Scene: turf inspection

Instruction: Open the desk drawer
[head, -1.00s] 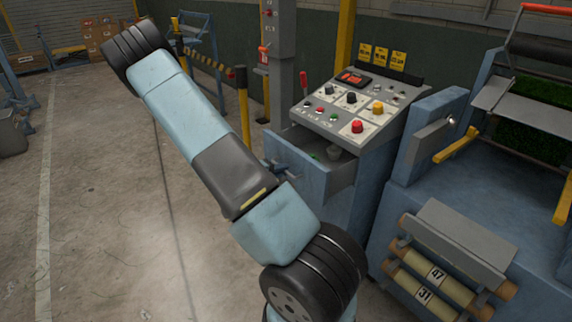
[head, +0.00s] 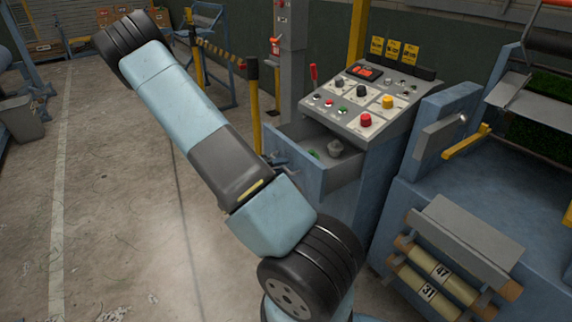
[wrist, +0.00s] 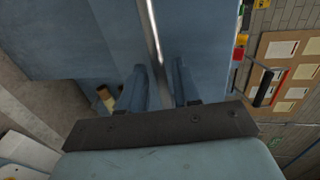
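The desk drawer (head: 294,165) stands pulled out from the blue control desk, beneath its sloped button panel (head: 365,100). A small green item and a grey item lie inside it. My gripper (head: 275,160) is at the outer face of the drawer front, partly hidden behind my arm. In the wrist view, the two blue fingers of my gripper (wrist: 160,75) stand apart on either side of a shiny metal bar (wrist: 153,25), which looks like the drawer handle. Gaps show between the bar and both fingers. Contact with the bar cannot be told.
A blue machine with numbered rollers (head: 435,280) stands close on the right. A yellow post (head: 254,105) and a grey cabinet (head: 297,60) stand behind the drawer. A grey bin (head: 20,118) is far left. The floor left of the drawer is clear.

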